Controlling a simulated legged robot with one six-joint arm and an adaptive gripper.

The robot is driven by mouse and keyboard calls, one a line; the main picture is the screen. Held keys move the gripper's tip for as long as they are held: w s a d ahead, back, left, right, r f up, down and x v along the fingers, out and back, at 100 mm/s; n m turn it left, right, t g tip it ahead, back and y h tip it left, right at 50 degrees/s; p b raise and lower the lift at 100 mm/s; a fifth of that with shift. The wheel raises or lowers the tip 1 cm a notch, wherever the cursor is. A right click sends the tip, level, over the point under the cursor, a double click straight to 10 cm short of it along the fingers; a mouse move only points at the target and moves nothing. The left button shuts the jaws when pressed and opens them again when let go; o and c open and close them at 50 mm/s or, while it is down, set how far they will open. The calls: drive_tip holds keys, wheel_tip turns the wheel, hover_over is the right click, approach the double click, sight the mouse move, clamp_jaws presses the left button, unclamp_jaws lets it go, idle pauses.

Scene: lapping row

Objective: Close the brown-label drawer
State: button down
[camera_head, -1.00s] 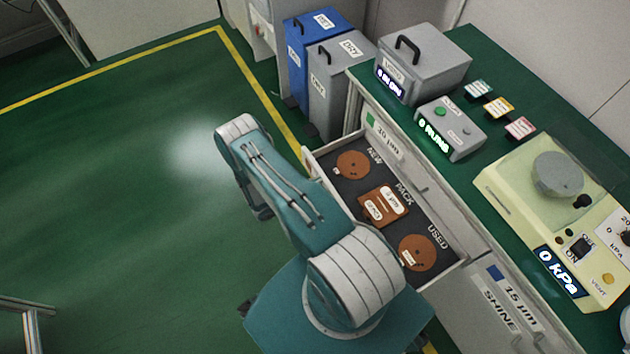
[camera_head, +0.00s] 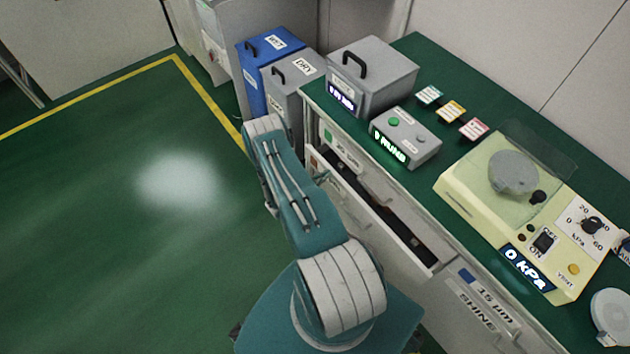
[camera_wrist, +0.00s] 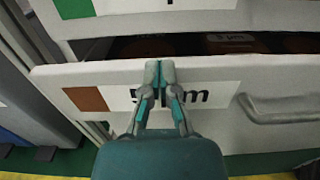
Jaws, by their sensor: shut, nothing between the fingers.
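The brown-label drawer (camera_wrist: 225,72) shows its pale front in the wrist view, with a brown square (camera_wrist: 86,99) and partly covered lettering beside it. It stands partly open, with a narrow dark gap behind its front edge. The same drawer (camera_head: 418,252) shows as a narrow open strip in the head view. My gripper (camera_wrist: 159,72) is shut and empty, with its fingertips at the drawer's upper front edge, left of the handle (camera_wrist: 285,108). They seem to touch the front. The drawer's contents are mostly hidden.
A green-label drawer front (camera_wrist: 150,8) sits just above. A blue-label 15 µm drawer (camera_head: 480,298) is farther right. Blue (camera_head: 262,68) and grey (camera_head: 290,88) bins stand beyond the bench (camera_head: 415,62). The green floor at left is clear.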

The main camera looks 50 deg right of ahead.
drive_tip(key=d, duration=0.3)
drive_tip(key=shift+s+d+f, duration=0.15)
drive_tip(key=shift+f, duration=0.2)
drive_tip(key=v, duration=1.4)
drive_tip(key=shift+a+r, duration=0.3)
drive_tip(key=shift+a, duration=0.05)
drive_tip(key=c, duration=0.7)
unclamp_jaws()
drive_tip(key=shift+a, duration=0.2)
drive_tip(key=m+g+y, duration=0.9)
drive_tip(key=m+g, duration=0.1)
drive_tip(key=m, duration=1.5)
approach(358, 211)
drive_tip(key=x, duration=1)
drive_tip(key=shift+s+r, duration=0.15)
drive_tip(key=shift+r, duration=0.1)
